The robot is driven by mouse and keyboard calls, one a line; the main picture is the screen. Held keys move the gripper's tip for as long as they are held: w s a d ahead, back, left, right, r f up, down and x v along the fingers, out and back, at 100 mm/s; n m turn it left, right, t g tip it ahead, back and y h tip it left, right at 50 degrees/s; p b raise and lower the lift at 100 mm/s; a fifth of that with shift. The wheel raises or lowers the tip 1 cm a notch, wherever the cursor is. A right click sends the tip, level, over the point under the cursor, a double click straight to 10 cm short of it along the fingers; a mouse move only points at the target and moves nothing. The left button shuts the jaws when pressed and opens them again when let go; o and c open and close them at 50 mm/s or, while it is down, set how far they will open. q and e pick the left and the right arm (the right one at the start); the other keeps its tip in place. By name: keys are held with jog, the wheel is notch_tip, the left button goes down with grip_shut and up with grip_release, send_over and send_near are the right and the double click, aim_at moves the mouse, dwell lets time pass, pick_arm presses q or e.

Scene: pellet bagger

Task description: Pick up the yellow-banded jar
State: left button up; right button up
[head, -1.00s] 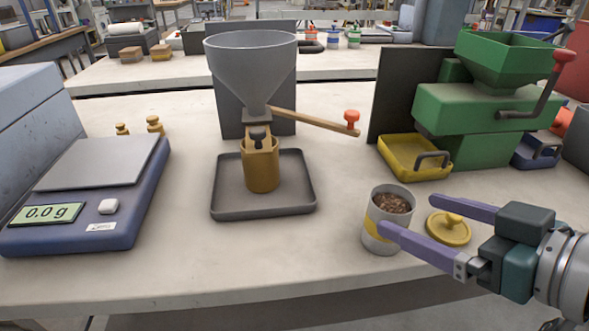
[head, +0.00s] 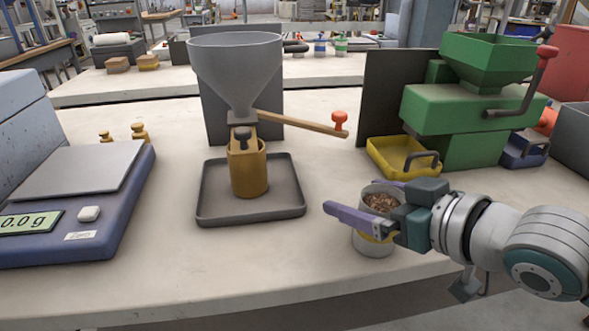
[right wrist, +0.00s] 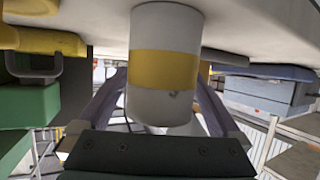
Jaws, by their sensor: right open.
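The yellow-banded jar (head: 372,246) is a pale, open-topped jar of brown pellets, upright near the table's front edge in the head view. My right gripper (head: 354,196) is open, with its purple fingers at either side of the jar's upper part. In the right wrist view, which looks upside down, the jar (right wrist: 165,28) and its yellow band fill the middle between the two fingers (right wrist: 160,100). I cannot tell whether either finger touches it. My left gripper is out of view.
A funnel stand on a dark tray (head: 250,213) is left of the jar. A yellow bin (head: 385,160) and a green machine (head: 470,120) stand behind it. A blue scale (head: 100,235) reading 0.0 g is at far left. The front middle of the table is clear.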

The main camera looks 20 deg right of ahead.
grip_shut()
dwell(0.7)
